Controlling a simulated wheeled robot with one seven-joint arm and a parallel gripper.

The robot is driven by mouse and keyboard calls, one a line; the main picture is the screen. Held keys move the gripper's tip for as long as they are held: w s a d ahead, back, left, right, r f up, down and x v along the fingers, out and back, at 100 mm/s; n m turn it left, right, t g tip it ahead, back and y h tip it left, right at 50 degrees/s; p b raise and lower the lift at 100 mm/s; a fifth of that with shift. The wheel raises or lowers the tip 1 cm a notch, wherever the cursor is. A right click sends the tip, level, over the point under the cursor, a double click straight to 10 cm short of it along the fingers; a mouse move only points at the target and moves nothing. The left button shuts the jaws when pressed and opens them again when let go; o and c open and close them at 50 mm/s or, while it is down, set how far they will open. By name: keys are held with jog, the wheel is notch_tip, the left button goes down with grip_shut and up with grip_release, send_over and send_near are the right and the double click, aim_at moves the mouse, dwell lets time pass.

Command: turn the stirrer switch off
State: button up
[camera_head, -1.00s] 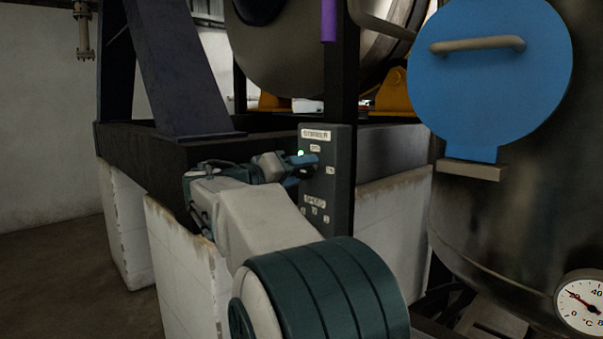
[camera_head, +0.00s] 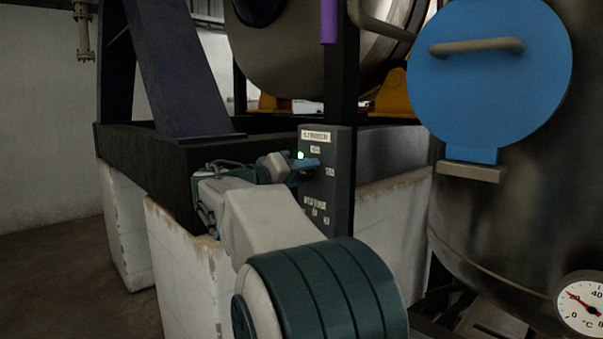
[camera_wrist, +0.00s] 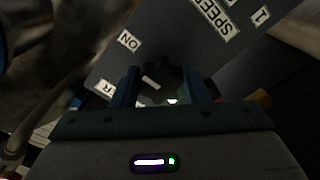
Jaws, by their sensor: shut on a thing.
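The stirrer switch is a dark round knob with a pale mark (camera_wrist: 151,83), seen between the fingers in the wrist view. It sits on a dark grey control panel (camera_head: 340,190) labelled STIRRER at the top. My gripper (camera_head: 308,168) is against the panel's upper part; in the wrist view my gripper (camera_wrist: 165,85) has its two blue fingers on either side of the knob, shut on it. In the head view the fingers hide the knob. A green lamp (camera_head: 301,155) is lit just above the fingers. An ON label (camera_wrist: 129,41) shows left of the knob.
A SPEED label (camera_wrist: 215,22) marks the panel further along. A dark post stands behind the panel, with a dark steel frame (camera_head: 180,155) to the left. A steel vessel with a blue round cover (camera_head: 490,85) and a dial gauge (camera_head: 582,305) stands right.

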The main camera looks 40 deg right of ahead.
jog(key=n+p, duration=0.1)
jog(key=n, duration=0.3)
jog(key=shift+r, duration=0.1)
jog(key=n+p, duration=0.2)
jog(key=n, duration=0.2)
jog(key=shift+r+n+p, duration=0.1)
jog(key=shift+n+p, duration=0.25)
jog(key=shift+n, duration=0.05)
jog(key=n+p, duration=0.4)
jog(key=n, duration=0.1)
jog(key=shift+n+p, duration=1.3)
jog(key=shift+n, duration=0.7)
jog(key=o, duration=1)
jog(key=shift+c, duration=0.2)
jog(key=shift+a, duration=0.1)
jog(key=s+a, duration=0.1)
jog(key=a, duration=1.2)
jog(key=shift+a, duration=0.35)
jog(key=shift+s, duration=0.1)
